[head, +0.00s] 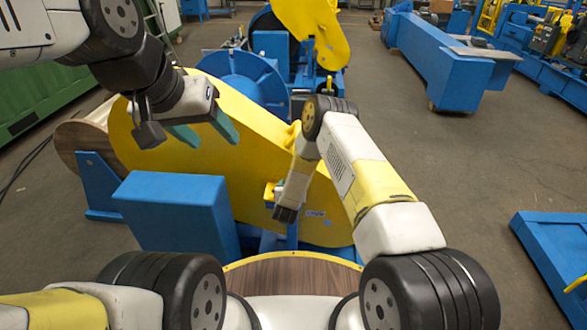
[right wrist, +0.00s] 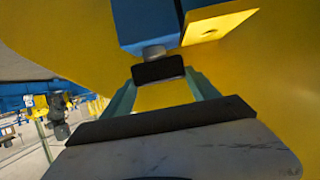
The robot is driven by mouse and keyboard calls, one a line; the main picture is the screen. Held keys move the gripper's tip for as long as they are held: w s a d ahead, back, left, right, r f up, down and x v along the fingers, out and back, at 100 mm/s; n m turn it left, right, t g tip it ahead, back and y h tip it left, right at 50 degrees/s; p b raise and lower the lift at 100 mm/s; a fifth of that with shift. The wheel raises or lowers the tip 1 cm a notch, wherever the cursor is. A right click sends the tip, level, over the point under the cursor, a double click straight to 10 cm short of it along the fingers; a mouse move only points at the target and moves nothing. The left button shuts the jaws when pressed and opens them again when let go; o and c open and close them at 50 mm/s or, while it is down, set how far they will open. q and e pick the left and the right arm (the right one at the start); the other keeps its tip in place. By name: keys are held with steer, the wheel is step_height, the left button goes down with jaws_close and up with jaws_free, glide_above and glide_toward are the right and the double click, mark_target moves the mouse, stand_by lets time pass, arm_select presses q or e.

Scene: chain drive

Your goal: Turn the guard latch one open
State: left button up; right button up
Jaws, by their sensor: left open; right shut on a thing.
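The yellow guard (head: 250,170) stands in the middle of the head view and fills much of the right wrist view (right wrist: 250,70). A dark latch handle (right wrist: 158,70) sits on a short grey shaft below a blue block (right wrist: 145,22). My right gripper (right wrist: 160,78) is shut on this handle, with a teal finger on each side. In the head view my right gripper (head: 287,205) is against the guard's near face, its fingertips hidden. I cannot tell the handle's turn angle for sure. My left gripper (head: 203,133) is open and empty, its teal fingers apart above the guard's left part.
A blue box (head: 175,205) stands in front of the guard at left. A brown wooden reel end (head: 85,140) is at far left. A blue reel (head: 240,80) stands behind the guard. Open floor (head: 460,170) lies to the right, with a blue frame (head: 555,245) at the edge.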

steer(key=o, duration=1.4)
steer(key=v, duration=0.7)
steer(key=shift+s+a+r, duration=0.1)
steer(key=shift+s+r, duration=0.05)
steer(key=shift+s, duration=0.25)
